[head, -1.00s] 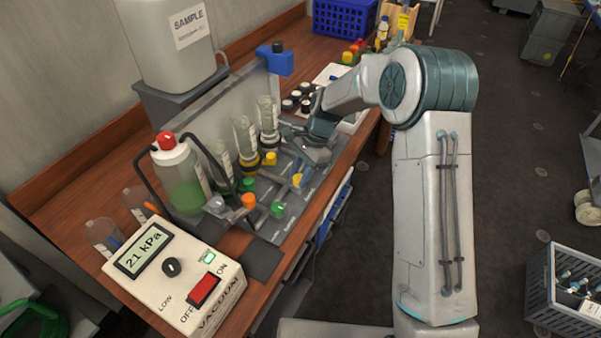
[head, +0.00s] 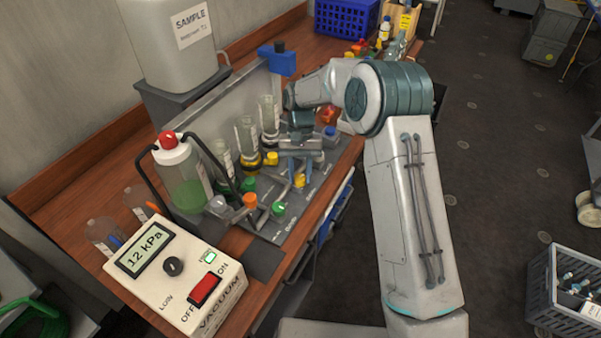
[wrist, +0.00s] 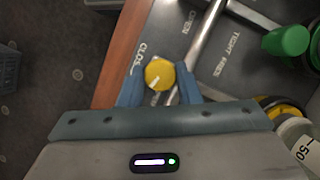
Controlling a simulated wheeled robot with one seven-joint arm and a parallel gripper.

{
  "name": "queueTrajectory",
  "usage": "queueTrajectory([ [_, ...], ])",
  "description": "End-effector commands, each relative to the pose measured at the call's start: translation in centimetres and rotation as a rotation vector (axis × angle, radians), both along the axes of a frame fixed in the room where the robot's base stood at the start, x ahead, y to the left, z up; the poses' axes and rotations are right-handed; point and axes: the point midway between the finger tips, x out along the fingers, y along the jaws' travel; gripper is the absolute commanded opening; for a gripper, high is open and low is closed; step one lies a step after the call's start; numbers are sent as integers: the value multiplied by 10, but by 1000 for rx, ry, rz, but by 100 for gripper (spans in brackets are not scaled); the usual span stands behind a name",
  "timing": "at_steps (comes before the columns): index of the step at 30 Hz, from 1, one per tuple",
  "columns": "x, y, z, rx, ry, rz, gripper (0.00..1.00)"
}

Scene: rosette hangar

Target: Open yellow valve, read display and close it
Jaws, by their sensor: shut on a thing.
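The yellow valve knob (wrist: 159,73) sits between the two blue fingers of my gripper (wrist: 159,80) in the wrist view. My gripper is shut on it from both sides. A white mark on the knob points to the lower left. The printed words "OPEN" and a partly covered "CLOS" lie on the grey plate near it. In the head view my gripper (head: 298,160) is over the manifold, with the yellow knob (head: 299,180) just below. The display (head: 144,249) on the white vacuum box reads 12 kPa.
Glass columns (head: 247,140) stand behind the valves. A green knob (head: 278,209) and an orange knob (head: 249,200) are nearer the vacuum box. A bottle with green liquid (head: 183,180) stands at left, and a white sample canister (head: 175,45) behind.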

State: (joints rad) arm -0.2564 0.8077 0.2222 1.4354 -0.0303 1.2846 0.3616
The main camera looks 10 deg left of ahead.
Motion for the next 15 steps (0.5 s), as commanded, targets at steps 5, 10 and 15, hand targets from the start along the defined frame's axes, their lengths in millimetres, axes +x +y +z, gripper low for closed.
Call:
queueTrajectory([
  [5, 1, 2, 0, 1, -4, 131, 7],
  [10, 1, 2, 1, 2, -5, 225, 7],
  [15, 1, 2, 1, 1, -5, 282, 7],
])
